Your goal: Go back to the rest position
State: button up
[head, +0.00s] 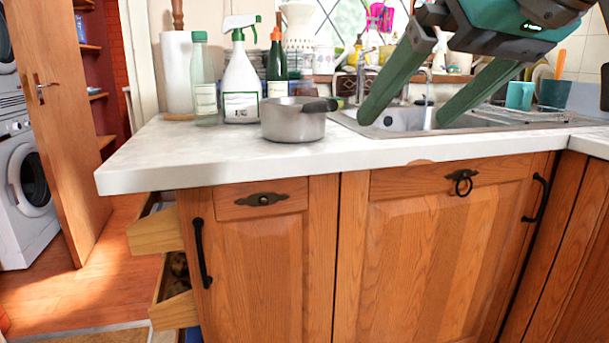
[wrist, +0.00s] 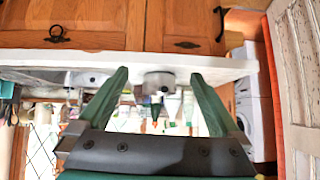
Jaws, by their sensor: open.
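My gripper (head: 412,108) is at the upper right of the head view, raised above the counter in front of the sink. Its two green fingers are spread wide apart with nothing between them. The wrist view is upside down and shows the same open fingers (wrist: 158,85) with the kitchen counter beyond them. A grey metal saucepan (head: 292,122) with a dark handle stands on the counter (head: 190,150), left of my gripper and apart from it. The saucepan also shows in the wrist view (wrist: 159,82).
A spray bottle (head: 241,80), a green-capped bottle (head: 203,85) and a paper towel roll (head: 176,75) stand at the counter's back left. The sink (head: 405,120) lies behind my fingers. Two drawers (head: 155,232) stick out at the cabinet's left side. A washing machine (head: 28,190) stands far left.

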notch_tip(320, 180, down, 24)
jog(key=w+d+m+g+h+p, duration=0.1)
jog(key=m+g+h+p, duration=0.1)
jog(key=g, duration=0.4)
jog(key=s+d+f+g, duration=0.1)
jog(key=s+f+g, duration=0.1)
jog(key=s+f, duration=0.4)
jog(key=s+d+f+m+g+h, duration=0.1)
jog(key=s+f, duration=0.5)
jog(key=f, duration=0.8)
jog(key=shift+s+d+g+p, duration=0.3)
jog(key=shift+s+d+g, duration=0.1)
jog(key=shift+d+g, duration=0.45)
jog(key=shift+a+r, duration=0.1)
jog(key=shift+c, duration=0.4)
